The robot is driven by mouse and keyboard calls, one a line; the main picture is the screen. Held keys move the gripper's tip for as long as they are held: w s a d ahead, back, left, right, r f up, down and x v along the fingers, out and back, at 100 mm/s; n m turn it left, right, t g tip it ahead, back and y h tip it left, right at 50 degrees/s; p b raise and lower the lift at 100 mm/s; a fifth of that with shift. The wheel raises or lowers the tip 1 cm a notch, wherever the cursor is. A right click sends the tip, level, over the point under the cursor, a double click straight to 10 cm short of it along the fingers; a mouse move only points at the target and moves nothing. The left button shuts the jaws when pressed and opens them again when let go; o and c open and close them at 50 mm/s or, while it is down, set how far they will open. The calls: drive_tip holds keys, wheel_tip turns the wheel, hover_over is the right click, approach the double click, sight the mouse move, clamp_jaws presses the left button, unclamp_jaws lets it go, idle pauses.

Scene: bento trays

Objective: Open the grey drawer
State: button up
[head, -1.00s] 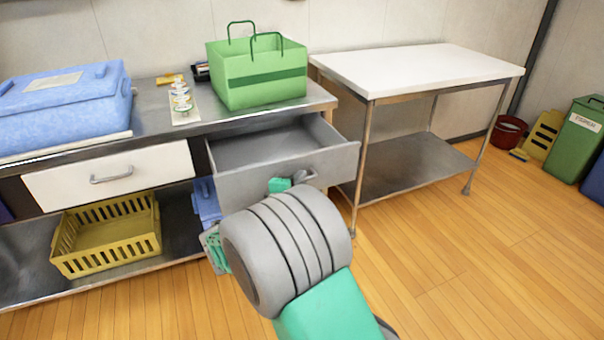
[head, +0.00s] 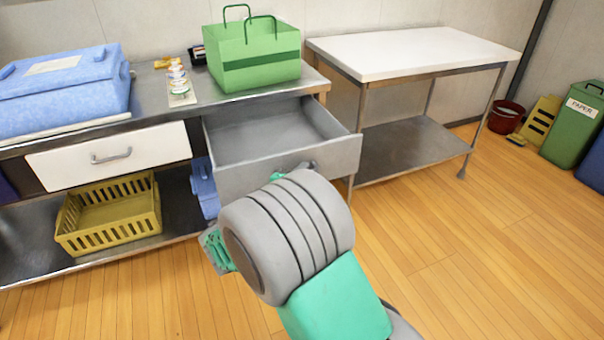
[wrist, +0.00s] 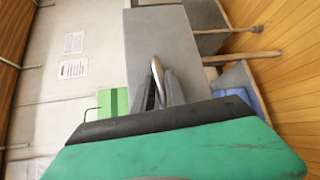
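The grey drawer (head: 245,176) stands well out from under the metal counter, and its empty inside shows in the head view. Its front panel (wrist: 165,40) fills the upper middle of the wrist view. In the wrist view, the metal drawer handle (wrist: 157,76) lies between the two grey fingers of my gripper (wrist: 161,92), which looks closed on it. In the head view my arm hides most of the handle and the fingertips.
A green bag (head: 252,58) and a blue box (head: 60,88) stand on the metal counter (head: 150,103). A white drawer (head: 70,165) is shut at left, above a yellow basket (head: 108,222). A white-topped table (head: 410,48) stands right of the drawer.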

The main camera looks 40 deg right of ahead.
drive_tip(key=shift+a, duration=0.15)
drive_tip(key=shift+a, duration=0.25)
drive_tip(key=p+v, duration=0.1)
drive_tip(key=v, duration=0.6)
drive_tip(key=shift+s+r, duration=0.1)
drive_tip(key=shift+s, duration=0.05)
drive_tip(key=s+a+r+m+g+y+p, duration=0.1)
drive_tip(key=s+a+r+m+y+p, duration=0.1)
drive_tip(key=a+r+p, duration=0.4)
drive_tip(key=s+a+r+m+g+y+p, duration=0.2)
drive_tip(key=s+a+r+y+p, duration=0.2)
drive_tip(key=a+r+y+p, duration=0.2)
drive_tip(key=s+a+r+m+g+y+p, duration=0.1)
drive_tip(key=s+a+r+m+y+p, duration=0.2)
drive_tip(key=a+r+y+p, duration=0.3)
drive_tip(key=shift+s+a+r+p, duration=0.1)
drive_tip(key=shift+a+r+p, duration=0.1)
drive_tip(key=shift+a+p, duration=0.5)
drive_tip(key=shift+s+a+r+p, duration=0.1)
drive_tip(key=shift+a+r+p, duration=0.1)
drive_tip(key=shift+a+p, duration=0.45)
drive_tip(key=shift+s+a+r+p, duration=0.1)
drive_tip(key=shift+a+r+p, duration=0.1)
drive_tip(key=shift+a+p, duration=0.5)
